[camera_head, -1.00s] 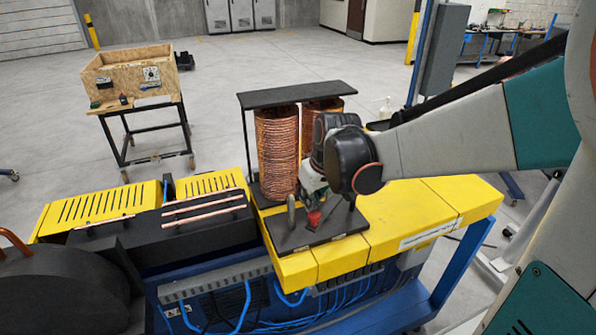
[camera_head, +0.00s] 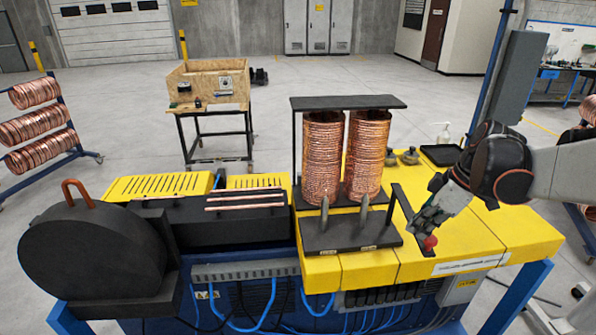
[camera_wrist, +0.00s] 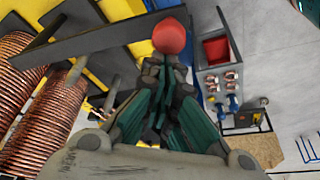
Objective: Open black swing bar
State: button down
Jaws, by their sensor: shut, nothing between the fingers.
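The black swing bar (camera_head: 403,203) juts out at the right side of the black coil stand, clear of the front of the coils. Its red ball knob (camera_head: 430,242) is at the outer end. In the wrist view the bar (camera_wrist: 95,42) crosses the top left, with the red knob (camera_wrist: 169,37) just beyond my fingertips. My gripper (camera_head: 421,226) is shut and empty, beside the knob end of the bar; in the wrist view its fingers (camera_wrist: 167,70) are together. I cannot tell whether they touch the bar.
Two copper coils (camera_head: 323,160) (camera_head: 367,158) stand upright on the black stand (camera_head: 350,238), with short grey posts in front. Copper tubes (camera_head: 245,197) lie on the black block at left. The yellow top (camera_head: 475,235) to the right is mostly bare.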

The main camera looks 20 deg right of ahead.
jog(key=shift+s+d, duration=0.3)
jog(key=shift+d, duration=0.65)
